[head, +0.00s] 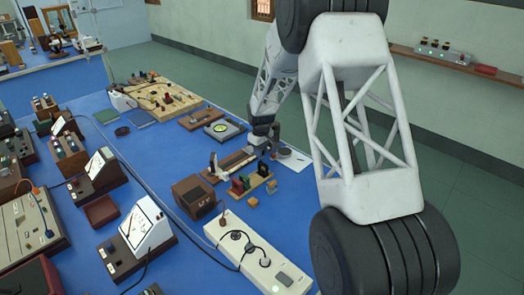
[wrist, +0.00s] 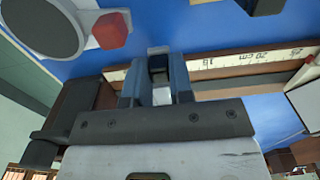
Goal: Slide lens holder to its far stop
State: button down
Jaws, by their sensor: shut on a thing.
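The wooden optical bench (head: 234,162) with its pale scale lies on the blue table in the head view. Its scale rail also crosses the wrist view (wrist: 250,59). My gripper (head: 262,142) is low over the bench's far end in the head view. In the wrist view, my gripper (wrist: 158,78) is shut on the lens holder (wrist: 158,64), a small dark and pale piece between the fingers at the rail. The fingers hide most of the holder, and I cannot tell whether it touches a stop.
A rack of coloured pieces (head: 252,184) stands close in front of the bench. A round green-faced instrument (head: 220,128) is behind it. A white plate (head: 295,162) with a grey disc lies to the right. A white power strip (head: 255,250) is nearer.

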jog(key=shift+s+a, duration=0.85)
jog(key=shift+s, duration=0.05)
jog(key=c, duration=1)
grip_release()
jog(key=shift+r, duration=0.45)
notch_tip(320, 180, up, 7)
